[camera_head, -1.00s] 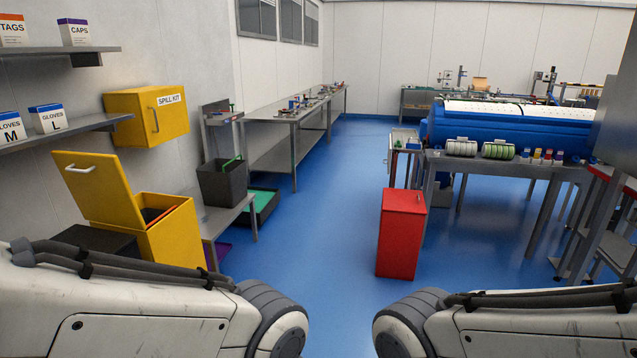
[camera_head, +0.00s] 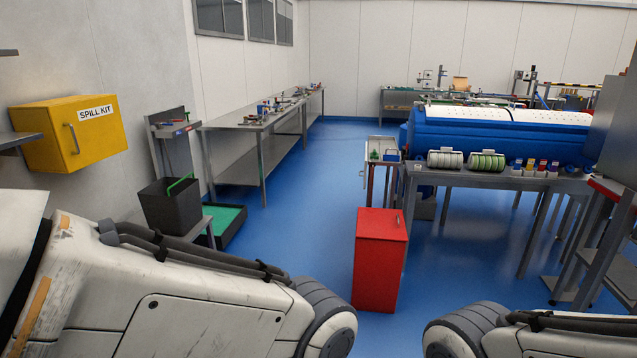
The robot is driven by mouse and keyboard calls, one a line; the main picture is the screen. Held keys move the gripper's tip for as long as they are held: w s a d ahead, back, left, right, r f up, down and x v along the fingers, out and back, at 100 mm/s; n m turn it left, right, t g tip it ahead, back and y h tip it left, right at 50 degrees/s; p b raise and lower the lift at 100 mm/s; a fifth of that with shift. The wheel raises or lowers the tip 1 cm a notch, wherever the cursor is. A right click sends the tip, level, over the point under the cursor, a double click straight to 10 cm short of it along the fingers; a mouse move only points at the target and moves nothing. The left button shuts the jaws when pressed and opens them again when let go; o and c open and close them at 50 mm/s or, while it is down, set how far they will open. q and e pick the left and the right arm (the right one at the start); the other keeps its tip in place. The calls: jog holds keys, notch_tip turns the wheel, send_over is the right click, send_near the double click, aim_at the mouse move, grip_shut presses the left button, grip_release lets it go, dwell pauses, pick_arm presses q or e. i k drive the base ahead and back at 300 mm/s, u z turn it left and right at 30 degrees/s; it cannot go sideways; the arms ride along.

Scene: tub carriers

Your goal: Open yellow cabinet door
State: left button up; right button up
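A yellow cabinet (camera_head: 70,133) labelled SPILL KIT hangs on the left wall. Its door faces right into the room, carries a dark vertical handle (camera_head: 73,139) and appears shut. My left arm comes in across the lower left, below the cabinet, and my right arm shows at the lower right corner. Only arm links show. Neither gripper is in the picture, so what they hold cannot be seen.
A dark grey bin (camera_head: 171,205) stands on a low bench, with a green tray (camera_head: 222,222) beside it. A red bin (camera_head: 380,258) stands on the floor ahead. A long workbench (camera_head: 257,118) runs along the left wall. Blue floor (camera_head: 318,205) between is clear.

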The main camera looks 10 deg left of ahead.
aim_at(88, 133)
jog(key=u, duration=0.75)
jog(key=i, duration=1.6)
jog(key=u, duration=0.75)
